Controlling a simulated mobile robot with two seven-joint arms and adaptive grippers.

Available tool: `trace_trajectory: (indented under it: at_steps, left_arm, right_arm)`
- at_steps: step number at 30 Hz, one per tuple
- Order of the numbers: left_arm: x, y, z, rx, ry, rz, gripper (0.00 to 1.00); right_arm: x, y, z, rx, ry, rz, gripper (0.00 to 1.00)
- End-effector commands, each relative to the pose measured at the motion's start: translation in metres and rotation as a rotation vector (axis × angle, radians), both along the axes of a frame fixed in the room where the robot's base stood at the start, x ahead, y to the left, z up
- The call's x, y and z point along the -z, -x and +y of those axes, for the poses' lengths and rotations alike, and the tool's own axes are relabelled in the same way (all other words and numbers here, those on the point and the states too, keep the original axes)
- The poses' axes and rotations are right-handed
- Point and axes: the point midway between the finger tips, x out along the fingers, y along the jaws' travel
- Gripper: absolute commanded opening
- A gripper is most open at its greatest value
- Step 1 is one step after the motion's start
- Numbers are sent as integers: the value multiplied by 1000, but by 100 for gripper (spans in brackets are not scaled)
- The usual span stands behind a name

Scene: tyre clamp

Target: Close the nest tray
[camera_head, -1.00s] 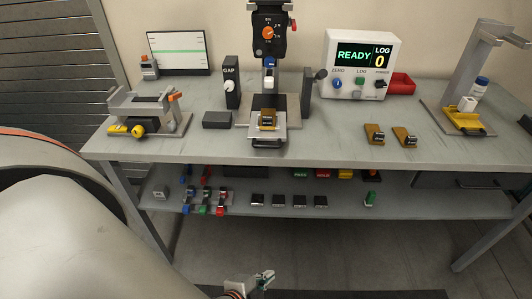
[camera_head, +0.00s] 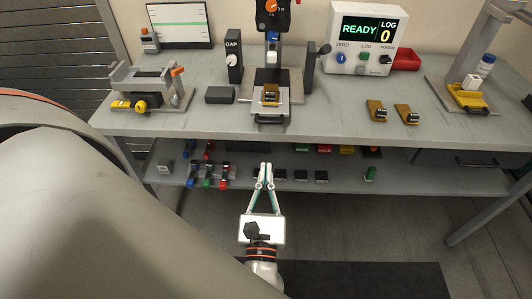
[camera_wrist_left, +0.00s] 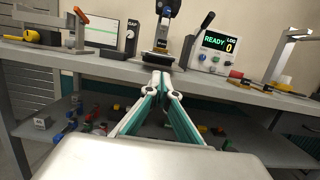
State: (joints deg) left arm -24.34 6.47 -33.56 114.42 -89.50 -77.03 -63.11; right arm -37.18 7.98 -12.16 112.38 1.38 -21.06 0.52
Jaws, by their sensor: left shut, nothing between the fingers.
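The nest tray (camera_head: 282,109) is a grey plate with a dark front handle (camera_head: 270,121). It sticks out toward the bench's front edge below the press (camera_head: 272,60). A tan block with a dark, shiny part (camera_head: 270,95) sits on it. The tray's front also shows in the wrist view (camera_wrist_left: 152,58). My left gripper (camera_head: 265,168) is shut and empty, in front of the bench and below the tray's handle, apart from it. Its fingertips show in the wrist view (camera_wrist_left: 161,78) just below the tray. My right gripper is not in view.
The bench (camera_head: 330,125) has a front edge between my gripper and the tray. A black block (camera_head: 220,95) and the GAP unit (camera_head: 234,58) stand left of the tray, a lever post (camera_head: 311,70) right. A lower shelf (camera_head: 335,187) holds several small parts.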

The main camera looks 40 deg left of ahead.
Motion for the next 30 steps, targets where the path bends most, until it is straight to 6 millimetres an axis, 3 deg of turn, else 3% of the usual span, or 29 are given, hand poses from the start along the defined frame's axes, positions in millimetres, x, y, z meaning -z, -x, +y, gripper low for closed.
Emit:
trace_trajectory:
  at_steps: [15,21,30]
  left_arm:
    - [-20,-81,50,2,3,-1,0]
    - [-23,-97,60,2,4,1,0]
    - [-22,-101,62,3,4,2,0]
  right_arm:
    - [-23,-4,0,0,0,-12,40]
    - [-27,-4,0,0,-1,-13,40]
    - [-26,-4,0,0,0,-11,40]
